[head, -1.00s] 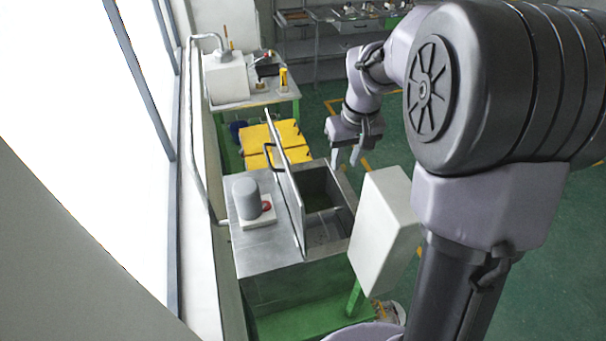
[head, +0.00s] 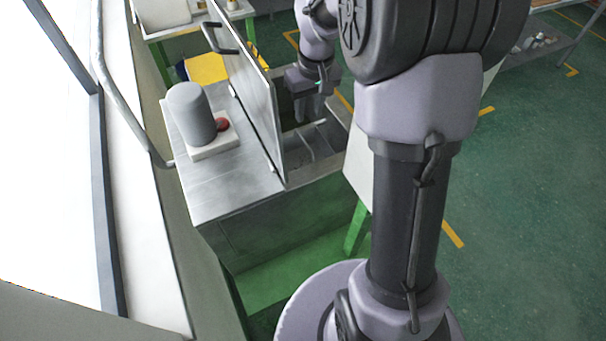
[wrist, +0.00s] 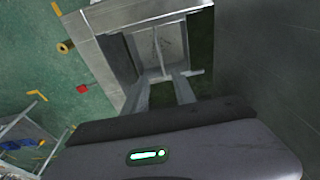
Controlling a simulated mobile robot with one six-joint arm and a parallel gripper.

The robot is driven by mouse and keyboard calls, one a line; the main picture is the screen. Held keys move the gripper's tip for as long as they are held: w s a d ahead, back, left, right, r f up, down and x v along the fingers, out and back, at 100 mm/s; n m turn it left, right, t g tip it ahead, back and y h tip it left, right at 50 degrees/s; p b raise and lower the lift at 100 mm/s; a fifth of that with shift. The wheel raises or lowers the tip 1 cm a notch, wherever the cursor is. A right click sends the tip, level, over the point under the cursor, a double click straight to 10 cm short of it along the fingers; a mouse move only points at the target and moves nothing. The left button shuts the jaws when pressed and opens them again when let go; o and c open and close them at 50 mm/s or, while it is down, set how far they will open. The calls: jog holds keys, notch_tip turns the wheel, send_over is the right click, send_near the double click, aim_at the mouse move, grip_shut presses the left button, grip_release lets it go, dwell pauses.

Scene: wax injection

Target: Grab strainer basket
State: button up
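The strainer basket (wrist: 153,45) is a grey metal basket inside the open tank, with a thin upright rod and a crossbar handle (wrist: 190,73). In the head view it shows only partly, as grey metal (head: 318,148) within the tank. My gripper (wrist: 162,84) is open, its two fingers apart and pointing down toward the handle. In the head view my gripper (head: 309,114) is low at the tank opening. I cannot tell whether the fingers touch the handle.
A raised lid (head: 258,105) stands upright along the tank's left side. A grey cylinder on a white base with a red button (head: 222,125) sits on the steel top left of it. A white panel (head: 358,165) stands right of the tank.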

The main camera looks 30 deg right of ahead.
jog(key=f, duration=0.3)
jog(key=w+f+b, duration=0.1)
jog(key=f, duration=0.3)
jog(key=w+f+b, duration=0.1)
jog(key=f, duration=0.3)
jog(key=shift+f, duration=0.15)
jog(key=b, duration=0.2)
send_over(304, 163)
notch_tip(304, 163, down, 5)
jog(key=shift+f, duration=0.1)
grip_shut()
dwell(0.4)
